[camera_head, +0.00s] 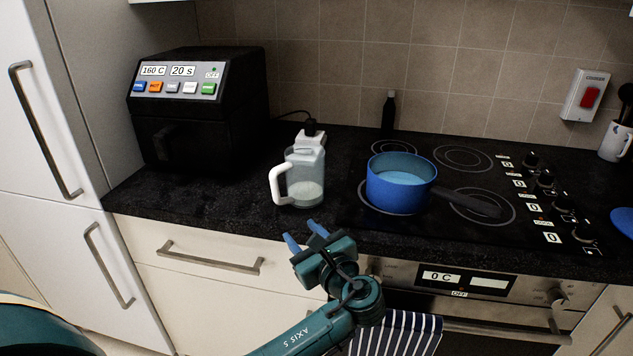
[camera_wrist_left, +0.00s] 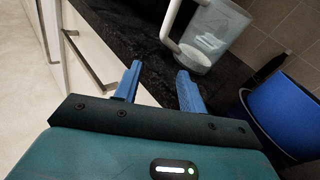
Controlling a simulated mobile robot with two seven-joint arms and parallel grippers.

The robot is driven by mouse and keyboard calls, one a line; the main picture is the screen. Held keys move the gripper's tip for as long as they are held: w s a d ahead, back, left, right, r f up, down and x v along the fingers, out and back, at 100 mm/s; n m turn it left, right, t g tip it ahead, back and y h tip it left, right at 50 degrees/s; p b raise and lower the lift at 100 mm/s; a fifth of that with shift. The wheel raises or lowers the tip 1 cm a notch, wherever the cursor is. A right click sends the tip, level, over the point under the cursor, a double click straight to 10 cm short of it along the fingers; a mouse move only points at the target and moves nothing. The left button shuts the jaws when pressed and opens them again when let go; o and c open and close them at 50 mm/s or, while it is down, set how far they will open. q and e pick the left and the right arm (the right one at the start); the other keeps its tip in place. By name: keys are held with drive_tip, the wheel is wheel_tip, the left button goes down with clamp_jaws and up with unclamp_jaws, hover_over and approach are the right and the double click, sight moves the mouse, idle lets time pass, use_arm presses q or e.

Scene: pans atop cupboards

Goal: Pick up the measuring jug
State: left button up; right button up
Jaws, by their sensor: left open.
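The measuring jug (camera_head: 304,180) is clear with a white handle and stands upright on the black worktop. Its handle points left in the head view. Something pale shows in its bottom. It also shows at the top of the left wrist view (camera_wrist_left: 214,36). My left gripper (camera_head: 305,236) is open and empty, in front of the worktop edge, nearer to me than the jug and apart from it. Its blue fingers show in the left wrist view (camera_wrist_left: 160,84), with the jug beyond them. My right gripper is not in view.
A blue pan (camera_head: 400,186) with light blue contents sits on the hob (camera_head: 350,213), right of the jug. A black air fryer (camera_head: 200,105) stands at the left. A white socket or plug (camera_head: 310,137) is behind the jug. Bare worktop (camera_head: 215,205) lies left of the jug.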

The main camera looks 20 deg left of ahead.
sight(278, 195)
use_arm(q)
drive_tip(key=shift+y, duration=0.6)
drive_tip(key=w+a+r, duration=0.1)
drive_tip(key=a, duration=0.1)
drive_tip(key=w+a, duration=0.2)
drive_tip(key=w+a+r, duration=0.1)
drive_tip(key=a, duration=0.2)
drive_tip(key=shift+w+r, duration=0.35)
drive_tip(key=shift+w, duration=0.05)
drive_tip(key=x, duration=0.5)
drive_tip(key=shift+w+a+r, duration=0.1)
drive_tip(key=shift+a+r, duration=0.15)
clamp_jaws()
